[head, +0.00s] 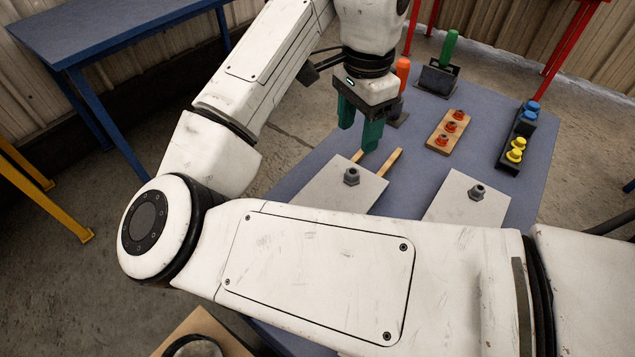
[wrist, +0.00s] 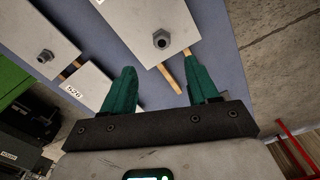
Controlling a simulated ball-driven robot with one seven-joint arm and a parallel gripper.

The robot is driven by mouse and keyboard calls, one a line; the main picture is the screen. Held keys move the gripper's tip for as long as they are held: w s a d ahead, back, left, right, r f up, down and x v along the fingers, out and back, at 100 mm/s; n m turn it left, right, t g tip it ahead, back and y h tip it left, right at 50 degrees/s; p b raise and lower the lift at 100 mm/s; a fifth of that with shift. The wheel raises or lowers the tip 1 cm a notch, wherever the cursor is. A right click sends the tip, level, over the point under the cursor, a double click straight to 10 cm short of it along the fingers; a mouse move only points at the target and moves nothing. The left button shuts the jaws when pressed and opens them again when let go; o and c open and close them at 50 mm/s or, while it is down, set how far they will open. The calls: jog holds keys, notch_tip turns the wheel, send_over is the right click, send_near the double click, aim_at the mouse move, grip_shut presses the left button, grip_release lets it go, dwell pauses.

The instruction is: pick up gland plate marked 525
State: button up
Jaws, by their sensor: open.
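My gripper (head: 358,137) has green fingers, is open and empty, and hangs above the table near the wooden strips of a pale plate (head: 325,188) with a grey gland (head: 351,177). In the wrist view this plate (wrist: 135,22) lies ahead, its gland (wrist: 162,40) between the lines of my open fingers (wrist: 160,66). A second pale plate (head: 452,207) with a gland (head: 477,192) lies to the right. In the wrist view a white piece (wrist: 92,86) at the left bears a small label (wrist: 73,89); its last digit is unclear. I read no number on the nearest plate.
On the table (head: 410,150) stand a wooden block with orange parts (head: 437,140), a dark rail with blue and yellow parts (head: 511,152), and green (head: 448,48) and orange (head: 403,72) upright handles. My arm hides the near table. A blue bench (head: 110,28) stands at left.

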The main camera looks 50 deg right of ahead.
aim_at(351, 172)
notch_tip(351, 172, down, 11)
jog(key=shift+w+r+b, duration=0.15)
jog(key=shift+b, duration=0.5)
grip_shut()
dwell(0.4)
